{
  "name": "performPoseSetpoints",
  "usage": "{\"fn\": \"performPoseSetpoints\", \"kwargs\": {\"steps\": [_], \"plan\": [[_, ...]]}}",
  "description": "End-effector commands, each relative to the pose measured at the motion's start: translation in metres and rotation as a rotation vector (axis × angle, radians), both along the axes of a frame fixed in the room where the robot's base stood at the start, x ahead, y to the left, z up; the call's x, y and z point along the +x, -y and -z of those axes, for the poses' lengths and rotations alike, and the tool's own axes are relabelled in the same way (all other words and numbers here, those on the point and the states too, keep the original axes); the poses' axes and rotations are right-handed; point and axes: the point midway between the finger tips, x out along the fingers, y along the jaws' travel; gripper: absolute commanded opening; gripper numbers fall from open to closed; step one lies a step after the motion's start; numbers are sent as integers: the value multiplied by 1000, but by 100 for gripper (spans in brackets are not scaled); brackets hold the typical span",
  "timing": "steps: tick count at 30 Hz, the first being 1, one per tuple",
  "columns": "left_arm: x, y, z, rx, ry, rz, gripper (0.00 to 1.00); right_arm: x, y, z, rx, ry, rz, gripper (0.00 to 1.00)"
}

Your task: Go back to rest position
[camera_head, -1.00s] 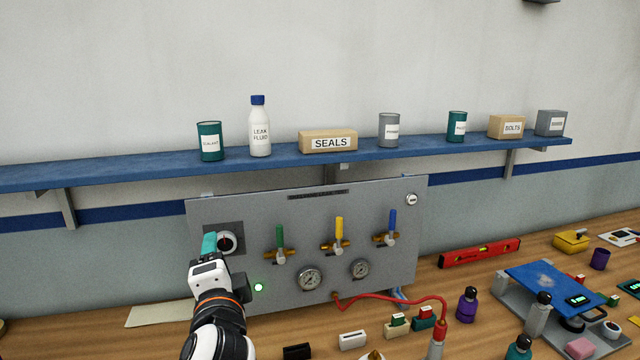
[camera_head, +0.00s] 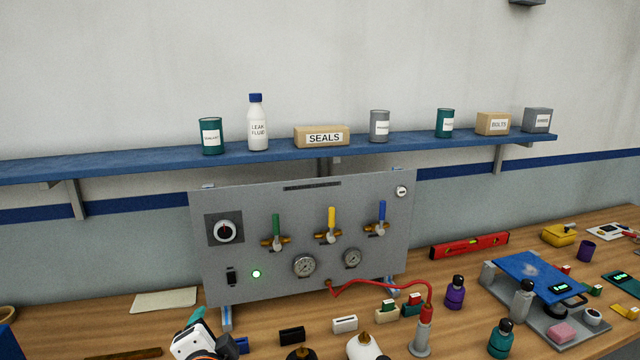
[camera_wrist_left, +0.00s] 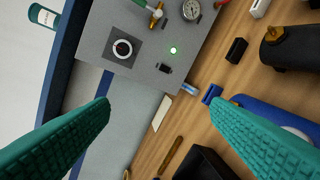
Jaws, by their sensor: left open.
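My left gripper (camera_head: 196,322) is low in the head view, white with teal fingers, in front of the grey test panel (camera_head: 300,195) and apart from it. In the left wrist view its two ribbed teal fingers (camera_wrist_left: 160,102) are wide apart with nothing between them. The panel's round dial (camera_head: 225,230) on a dark square plate is fully visible; it also shows in the left wrist view (camera_wrist_left: 122,48). A green light (camera_head: 256,274) is lit beside a black rocker switch (camera_head: 232,276). My right gripper is not in view.
Green, yellow (camera_head: 332,220) and blue valve levers stand upright on the panel. A blue shelf (camera_head: 290,155) with cans and boxes runs above. The wooden bench holds a red hose (camera_head: 380,285), a red level (camera_head: 470,245), bottles and a blue-topped platform (camera_head: 535,270).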

Motion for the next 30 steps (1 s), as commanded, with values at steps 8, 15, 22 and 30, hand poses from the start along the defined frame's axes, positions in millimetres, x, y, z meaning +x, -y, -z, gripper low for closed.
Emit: {"fn": "performPoseSetpoints", "kwargs": {"steps": [8,15,22,30], "plan": [[-88,-14,118,-348,-313,-115,72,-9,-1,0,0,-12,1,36],[-181,-21,184,-604,-557,-283,72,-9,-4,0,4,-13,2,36],[-250,-24,212,-746,-711,-426,72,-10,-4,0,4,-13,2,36],[-260,-23,276,-783,-777,-486,72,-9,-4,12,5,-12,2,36]]}}
